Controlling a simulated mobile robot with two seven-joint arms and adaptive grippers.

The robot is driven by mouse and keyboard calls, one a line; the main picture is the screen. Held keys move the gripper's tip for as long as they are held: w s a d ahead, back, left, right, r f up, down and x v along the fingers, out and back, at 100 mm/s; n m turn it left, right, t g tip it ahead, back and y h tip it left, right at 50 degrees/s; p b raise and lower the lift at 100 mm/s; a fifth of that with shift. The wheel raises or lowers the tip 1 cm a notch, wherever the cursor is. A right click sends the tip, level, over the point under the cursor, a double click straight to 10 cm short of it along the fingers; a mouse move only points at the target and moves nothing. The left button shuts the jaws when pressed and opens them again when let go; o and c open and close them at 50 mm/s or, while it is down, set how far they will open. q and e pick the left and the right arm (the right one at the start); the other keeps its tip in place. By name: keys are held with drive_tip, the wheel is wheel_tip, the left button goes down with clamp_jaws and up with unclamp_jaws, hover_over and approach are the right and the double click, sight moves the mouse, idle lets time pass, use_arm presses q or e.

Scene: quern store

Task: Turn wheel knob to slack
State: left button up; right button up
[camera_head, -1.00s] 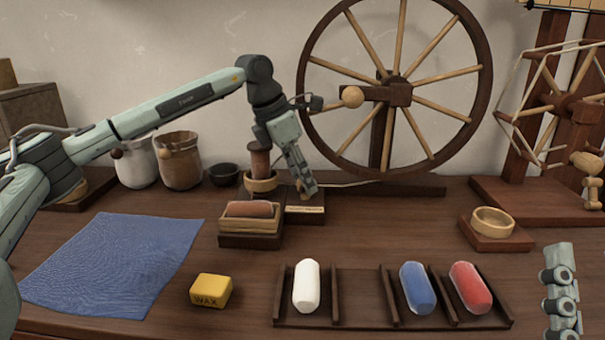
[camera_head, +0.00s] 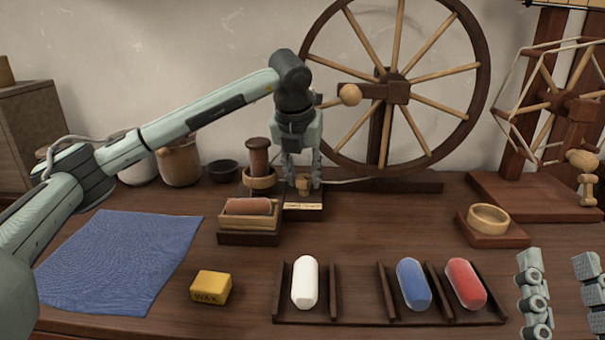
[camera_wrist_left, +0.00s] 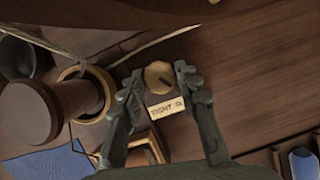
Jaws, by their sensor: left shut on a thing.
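The wheel knob (camera_head: 304,186) is a small round wooden knob on a dark block behind the small wooden tray. In the left wrist view the knob (camera_wrist_left: 159,77) shows a dark line on its top and a pale label (camera_wrist_left: 166,107) beside it, partly readable as "TIGHT". My left gripper (camera_head: 302,183) points down at the block, shut on the knob, with one finger on each side. It also shows in the left wrist view (camera_wrist_left: 160,85). My right gripper (camera_head: 558,265) is at the lower right, fingers apart, empty.
The large spinning wheel (camera_head: 478,90) stands behind the knob. A wooden spool (camera_head: 258,157) in a cup and a tray with a brown roll (camera_head: 248,207) stand close to the left gripper. A rack (camera_head: 356,308) holds white, blue and red rolls. The blue cloth (camera_head: 120,255) lies at left.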

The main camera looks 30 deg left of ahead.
use_arm(q)
drive_tip(key=shift+d+n+y, duration=0.1)
drive_tip(key=shift+n+y, duration=0.3)
drive_tip(key=shift+n, duration=0.7)
drive_tip(key=o, duration=1.1)
drive_tip(key=shift+o, duration=0.2)
drive_tip(key=v, duration=1.2)
drive_tip(key=shift+w, duration=0.25)
